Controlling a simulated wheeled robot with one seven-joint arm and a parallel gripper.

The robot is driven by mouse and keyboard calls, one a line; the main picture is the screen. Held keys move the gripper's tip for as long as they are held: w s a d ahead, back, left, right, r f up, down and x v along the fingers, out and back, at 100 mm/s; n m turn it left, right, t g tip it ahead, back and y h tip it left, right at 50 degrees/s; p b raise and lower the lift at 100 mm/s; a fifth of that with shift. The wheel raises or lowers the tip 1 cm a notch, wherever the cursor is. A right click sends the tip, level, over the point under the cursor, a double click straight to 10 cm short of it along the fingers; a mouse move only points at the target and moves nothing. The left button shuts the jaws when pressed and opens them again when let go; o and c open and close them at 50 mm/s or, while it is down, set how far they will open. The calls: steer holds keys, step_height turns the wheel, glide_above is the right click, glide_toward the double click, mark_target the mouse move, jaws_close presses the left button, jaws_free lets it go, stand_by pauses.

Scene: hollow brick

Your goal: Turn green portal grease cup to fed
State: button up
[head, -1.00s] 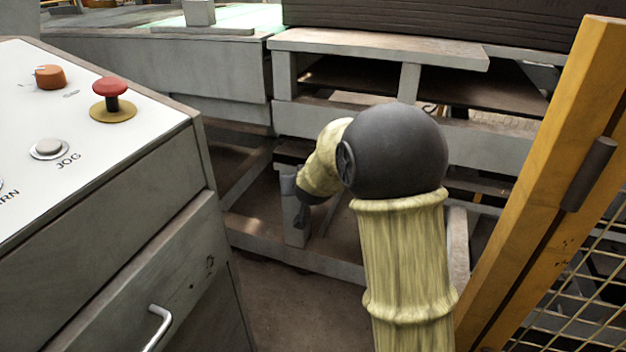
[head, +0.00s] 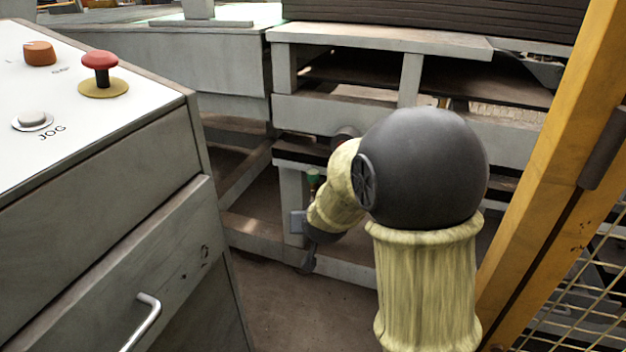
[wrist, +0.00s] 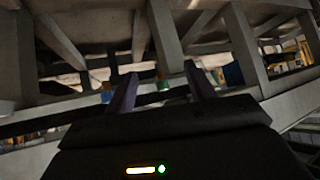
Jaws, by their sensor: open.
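A small green piece (head: 313,178), which looks like the green grease cup, shows beside a grey post under the portal frame in the head view, partly hidden by my arm. In the wrist view a small green spot (wrist: 163,80) shows beyond and between my fingertips. It is too small and dark to tell how the cup is turned. My gripper (wrist: 160,88) is open with nothing between its two dark fingers, apart from the green spot. In the head view my arm mostly hides the gripper.
A control cabinet (head: 110,160) with a red button (head: 100,62), orange knob (head: 40,52) and JOG button (head: 32,119) stands at left. A yellow post (head: 555,170) with mesh stands at right. Grey frame beams (head: 350,115) cross ahead. Clear floor (head: 290,300) lies below.

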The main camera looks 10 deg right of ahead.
mark_target(311, 177)
steer(key=w+a+f+m+t+h+b, duration=0.2)
steer(key=w+m+t+h+b, duration=0.3)
steer(key=w+h, duration=0.4)
steer(key=w+b, duration=0.1)
steer(key=w, duration=0.3)
steer(key=shift+w+t+b, duration=0.25)
steer(key=shift+t+b, duration=0.05)
steer(key=shift+t, duration=0.1)
steer(key=shift+d, duration=0.1)
steer(key=b+x, duration=0.4)
steer(key=x, duration=0.8)
steer(key=shift+r, duration=0.1)
steer(key=c, duration=0.9)
